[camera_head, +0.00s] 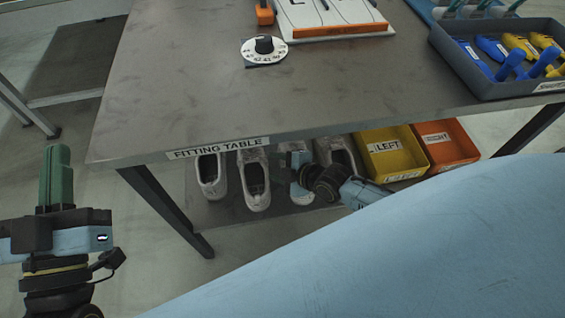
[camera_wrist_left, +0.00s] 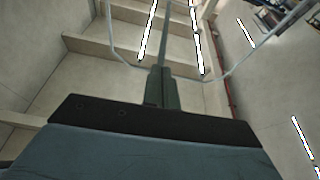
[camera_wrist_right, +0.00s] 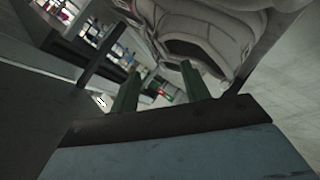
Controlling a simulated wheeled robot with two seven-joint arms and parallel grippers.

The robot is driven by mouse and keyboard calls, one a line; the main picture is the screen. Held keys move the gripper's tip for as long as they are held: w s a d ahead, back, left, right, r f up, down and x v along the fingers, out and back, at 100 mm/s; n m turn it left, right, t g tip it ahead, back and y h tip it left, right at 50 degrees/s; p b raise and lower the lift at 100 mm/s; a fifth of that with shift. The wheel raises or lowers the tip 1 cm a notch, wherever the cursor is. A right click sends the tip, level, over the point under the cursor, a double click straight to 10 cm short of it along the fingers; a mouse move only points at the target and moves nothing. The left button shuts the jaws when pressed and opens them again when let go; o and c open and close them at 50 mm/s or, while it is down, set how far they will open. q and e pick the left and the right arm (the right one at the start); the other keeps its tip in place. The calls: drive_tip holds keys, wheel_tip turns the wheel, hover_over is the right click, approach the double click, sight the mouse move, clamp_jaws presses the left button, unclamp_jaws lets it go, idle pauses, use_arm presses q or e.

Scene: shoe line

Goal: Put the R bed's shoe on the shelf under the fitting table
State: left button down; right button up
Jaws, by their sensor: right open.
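The fitting table (camera_head: 190,90) carries a white panel (camera_head: 335,14) with partly cropped lettering; no shoe shows on its visible part. Below, several pale shoes stand on the shelf (camera_head: 225,213), including two at the left (camera_head: 211,175) (camera_head: 254,182), one behind my right gripper (camera_head: 296,158) and one to its right (camera_head: 342,156). My right gripper (camera_wrist_right: 158,84) is open under the table edge, among the shoes. A pale shoe (camera_wrist_right: 205,35) fills the top of the right wrist view, close beyond the fingers; contact is unclear. My left gripper (camera_head: 55,150) is shut and empty, left of the table.
A yellow LEFT bin (camera_head: 383,146) and an orange RIGHT bin (camera_head: 437,134) stand right of the shoes. A dial (camera_head: 264,50) and a grey tray of blue and yellow tools (camera_head: 480,78) are on the tabletop. A dark table leg (camera_head: 167,208) stands at the left.

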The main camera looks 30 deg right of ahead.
use_arm(q)
drive_tip(key=shift+w+a+f+g+y+p, duration=0.1)
drive_tip(key=shift+w+f+g+y+p, duration=0.1)
drive_tip(key=shift+f+g, duration=0.4)
drive_tip(key=shift+w+a+f+g+y+p, duration=0.15)
drive_tip(key=shift+f+g, duration=0.25)
drive_tip(key=shift+f, duration=0.4)
drive_tip(key=shift+w+f+g+y+p, duration=0.1)
drive_tip(key=shift+f+g+y, duration=0.15)
drive_tip(key=shift+f+g, duration=0.35)
use_arm(e)
drive_tip(key=shift+v, duration=1)
use_arm(q)
drive_tip(key=shift+f, duration=0.1)
